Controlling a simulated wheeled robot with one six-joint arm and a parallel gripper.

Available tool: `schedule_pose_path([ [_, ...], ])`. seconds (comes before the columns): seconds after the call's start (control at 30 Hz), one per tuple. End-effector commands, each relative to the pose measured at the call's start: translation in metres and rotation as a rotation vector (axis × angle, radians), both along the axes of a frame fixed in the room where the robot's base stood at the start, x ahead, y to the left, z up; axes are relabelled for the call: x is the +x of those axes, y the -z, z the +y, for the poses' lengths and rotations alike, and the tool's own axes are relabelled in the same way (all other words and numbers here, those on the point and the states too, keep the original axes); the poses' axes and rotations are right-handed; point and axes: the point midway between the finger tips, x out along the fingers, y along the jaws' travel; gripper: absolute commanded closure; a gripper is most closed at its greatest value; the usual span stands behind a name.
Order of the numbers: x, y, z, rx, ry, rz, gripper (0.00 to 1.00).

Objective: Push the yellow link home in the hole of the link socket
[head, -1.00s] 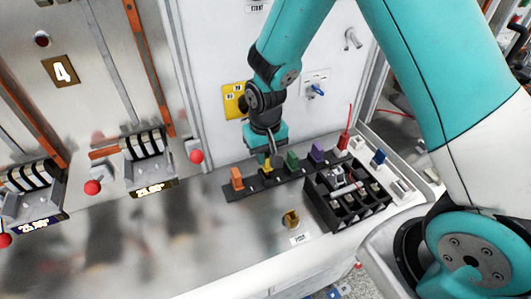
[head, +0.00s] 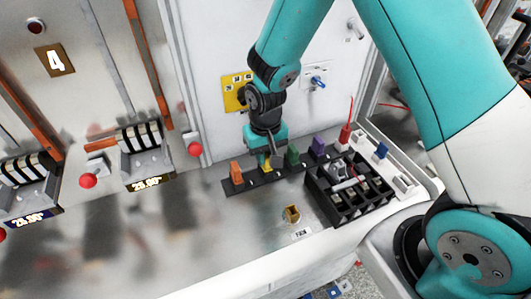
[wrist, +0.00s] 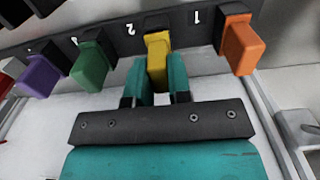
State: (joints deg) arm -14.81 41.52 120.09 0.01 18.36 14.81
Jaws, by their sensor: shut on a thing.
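The yellow link (wrist: 158,52) stands upright in a black rack (head: 228,185), between an orange and a green link. In the head view, my gripper (head: 266,156) hides most of the link. A small brass-coloured block (head: 292,214) with an opening stands on the bench in front of the rack, beside a white label. It looks like the link socket, but its label is too small to read.
Orange (head: 236,172), green (head: 292,156) and purple (head: 317,148) links stand in the same rack. A black divided tray (head: 322,208) with small parts is right of the block. Red-knobbed levers (head: 194,149) stick out at left. The bench left of the block is clear.

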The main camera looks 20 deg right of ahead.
Motion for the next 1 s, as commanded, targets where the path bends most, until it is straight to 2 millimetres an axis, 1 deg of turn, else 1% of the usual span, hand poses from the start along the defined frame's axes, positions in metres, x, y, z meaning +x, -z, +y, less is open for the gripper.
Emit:
schedule_pose_path([
  [0.37,0.0,0.01,0.0,0.0,0.0,-0.001,1.0],
  [0.4,0.0,0.01,0.0,0.0,0.0,-0.001,0.77],
  [0.47,0.0,0.009,0.0,0.0,0.0,-0.001,0.63],
  [0.5,0.0,0.009,0.0,0.0,0.0,-0.001,0.54],
  [0.53,0.0,0.009,0.0,0.0,0.0,-0.001,0.52],
  [0.83,0.0,0.007,0.0,0.0,0.0,-0.001,0.52],
  [0.97,0.001,-0.005,0.0,0.001,0.0,-0.005,0.52],
  [1.0,0.001,-0.012,0.0,0.002,0.0,-0.006,0.52],
])
